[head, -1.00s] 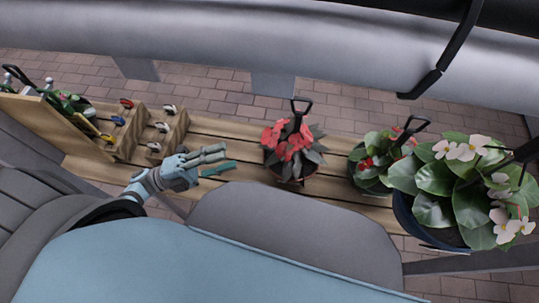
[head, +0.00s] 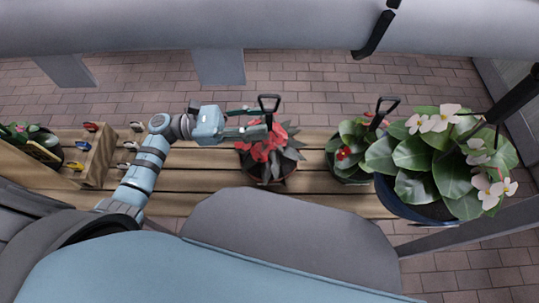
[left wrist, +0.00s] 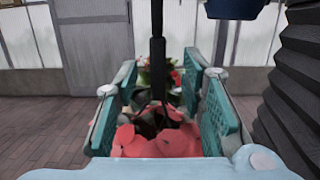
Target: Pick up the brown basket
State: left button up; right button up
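The brown basket (head: 267,180) stands on the slatted wooden bench in the head view. It holds a plant with red and dark green leaves, and its black handle (head: 269,99) stands up. Leaves hide most of the basket. My left gripper (head: 262,124) is open at the handle, above the red leaves. In the left wrist view the black handle (left wrist: 157,60) rises between the two spread teal finger pads (left wrist: 160,112), apart from both, with red leaves below. My right gripper is not in view.
A pot with a smaller red-flowered plant (head: 350,150) and a large blue pot (head: 400,208) with white flowers stand to the right. A wooden rack (head: 90,160) with small coloured items is at the left. A grey rail (head: 250,27) runs behind the bench (head: 200,180).

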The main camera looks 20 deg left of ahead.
aim_at(269, 129)
pick_arm(q)
jog(key=x, duration=0.3)
jog(key=shift+w+a+r+p, duration=0.1)
jog(key=shift+w+r+p, duration=0.1)
jog(key=shift+p, duration=0.15)
jog(key=shift+f, duration=0.1)
jog(key=shift+s, duration=0.1)
grip_shut()
